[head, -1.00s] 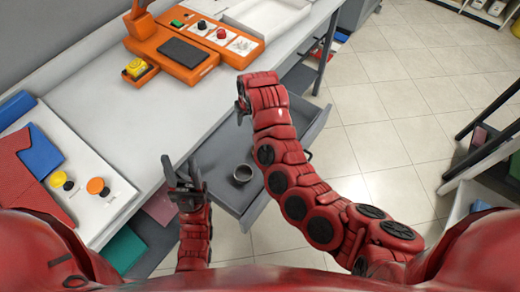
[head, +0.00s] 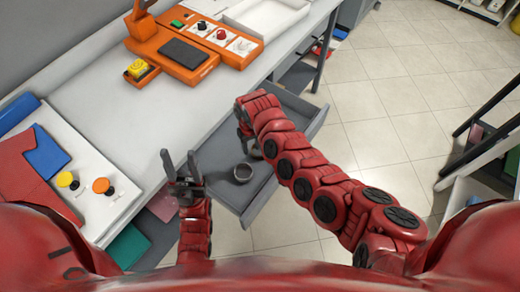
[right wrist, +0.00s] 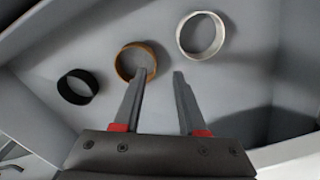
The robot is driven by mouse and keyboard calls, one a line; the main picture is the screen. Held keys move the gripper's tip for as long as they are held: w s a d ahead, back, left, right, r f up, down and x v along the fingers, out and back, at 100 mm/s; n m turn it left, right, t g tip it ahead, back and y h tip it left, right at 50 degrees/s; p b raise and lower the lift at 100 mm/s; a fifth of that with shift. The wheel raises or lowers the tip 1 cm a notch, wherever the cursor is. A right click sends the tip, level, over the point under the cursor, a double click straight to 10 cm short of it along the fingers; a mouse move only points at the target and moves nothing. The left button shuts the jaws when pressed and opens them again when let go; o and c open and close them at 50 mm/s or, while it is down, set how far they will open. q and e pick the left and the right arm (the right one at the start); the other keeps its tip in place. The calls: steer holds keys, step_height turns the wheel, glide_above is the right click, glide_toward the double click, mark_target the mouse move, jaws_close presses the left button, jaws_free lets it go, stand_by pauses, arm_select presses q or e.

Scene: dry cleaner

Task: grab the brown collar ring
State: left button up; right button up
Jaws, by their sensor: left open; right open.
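The brown collar ring (right wrist: 136,62) lies on the floor of the open grey drawer in the right wrist view, between a black ring (right wrist: 77,87) and a whitish ring (right wrist: 202,35). My right gripper (right wrist: 162,76) is open above the drawer. Its left fingertip overlaps the brown ring's lower right edge in that view; I cannot tell whether they touch. In the head view my right gripper (head: 243,128) is over the drawer, and the brown ring is hidden. My left gripper (head: 181,165) is open and empty by the drawer's left side.
The drawer (head: 253,210) sticks out from under the white counter (head: 110,110). An orange device (head: 190,48) stands on the counter. The drawer walls surround the rings.

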steer(key=shift+w+d+f+b, duration=0.1)
steer(key=shift+w+f+b, duration=0.05)
steer(key=shift+f, duration=0.75)
steer(key=shift+w+d+f+b, duration=0.1)
steer(key=shift+w+f+b, duration=0.1)
steer(key=shift+f, duration=0.75)
steer(key=shift+w+f+b, duration=0.1)
steer(key=shift+f+b, duration=0.05)
steer(key=shift+f, duration=0.75)
jaws_close()
